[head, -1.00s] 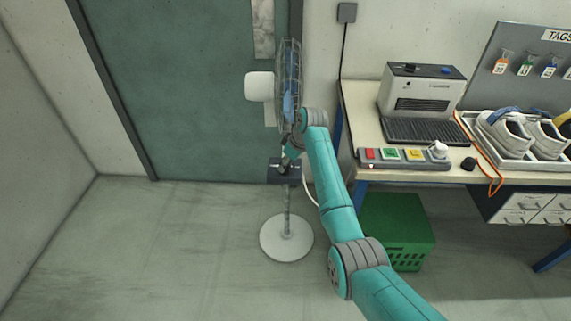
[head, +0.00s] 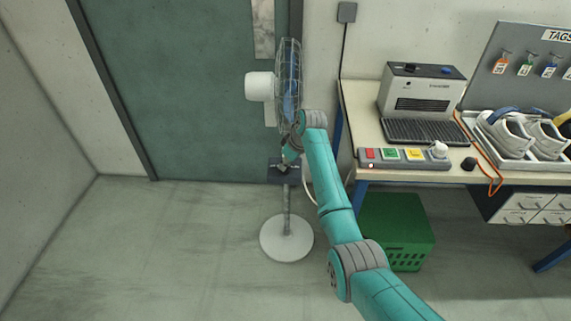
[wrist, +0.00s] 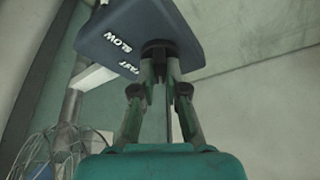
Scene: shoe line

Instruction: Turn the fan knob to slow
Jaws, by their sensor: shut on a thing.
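The standing fan (head: 289,90) stands before the green door, with a white motor housing and a round base. Its dark control box (head: 274,173) sits on the pole. In the wrist view the box (wrist: 112,22) carries white lettering reading SLOW and FAST. The dark round knob (wrist: 158,46) is at the fingertips, partly covered by them. My gripper (wrist: 160,62) is shut on the knob; it also shows in the head view (head: 284,166), over the box. I cannot tell where the knob's pointer is.
A workbench (head: 361,108) at the right holds a printer-like machine (head: 418,95), a button panel (head: 403,158) and a shoe tray (head: 500,148). A green crate (head: 398,225) stands below it. The floor to the left is clear.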

